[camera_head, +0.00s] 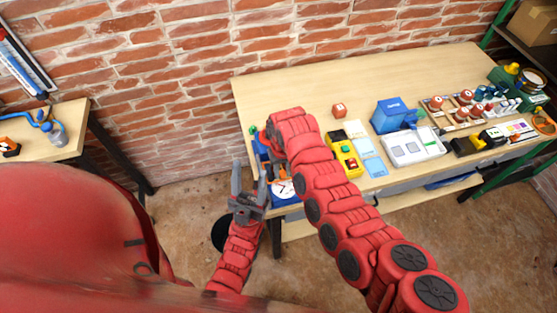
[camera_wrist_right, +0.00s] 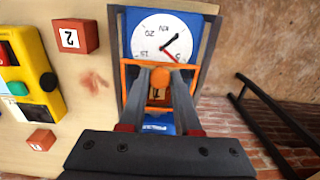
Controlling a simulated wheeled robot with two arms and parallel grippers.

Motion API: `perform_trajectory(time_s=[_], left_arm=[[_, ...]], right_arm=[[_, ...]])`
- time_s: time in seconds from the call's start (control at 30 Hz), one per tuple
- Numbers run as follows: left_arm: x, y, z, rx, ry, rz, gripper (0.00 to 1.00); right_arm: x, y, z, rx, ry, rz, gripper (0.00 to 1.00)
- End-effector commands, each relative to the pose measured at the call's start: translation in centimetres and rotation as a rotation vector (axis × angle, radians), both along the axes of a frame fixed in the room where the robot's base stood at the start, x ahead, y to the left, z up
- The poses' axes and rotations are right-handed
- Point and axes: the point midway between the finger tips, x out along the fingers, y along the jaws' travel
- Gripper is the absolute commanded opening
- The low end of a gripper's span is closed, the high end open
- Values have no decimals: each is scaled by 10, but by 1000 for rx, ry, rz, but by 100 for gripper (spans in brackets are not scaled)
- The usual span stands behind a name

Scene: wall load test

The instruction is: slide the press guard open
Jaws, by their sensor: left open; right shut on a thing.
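The blue press (camera_wrist_right: 127,32) stands at the bench's left end, with a white round dial (camera_wrist_right: 165,38) on it. The orange guard frame (camera_wrist_right: 194,72) lies across the press below the dial in the right wrist view. My right gripper (camera_wrist_right: 160,76) is shut at this guard, its fingertips meeting on a small part that they mostly hide. An orange piece shows between the fingers. In the head view the dial (camera_head: 284,189) and some orange show, but my right arm covers much of the press. My left gripper (camera_head: 248,198) is open and empty, just left of the press.
A yellow control box (camera_head: 346,158) and a red block (camera_head: 339,110) are right of the press. A blue box (camera_head: 392,115), a white tray (camera_head: 413,148) and several small parts stand farther right. The bench's back strip (camera_head: 350,85) is clear. A brick wall is behind.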

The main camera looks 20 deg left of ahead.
Motion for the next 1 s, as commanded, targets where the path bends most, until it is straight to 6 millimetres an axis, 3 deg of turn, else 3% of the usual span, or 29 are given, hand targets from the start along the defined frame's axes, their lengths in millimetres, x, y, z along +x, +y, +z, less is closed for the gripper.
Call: perform_trajectory(time_s=[1.0], left_arm=[[0, 0, 38, 0, 0, 0, 50]], right_arm=[[-18, -12, 0, -1, 4, 0, 0]])
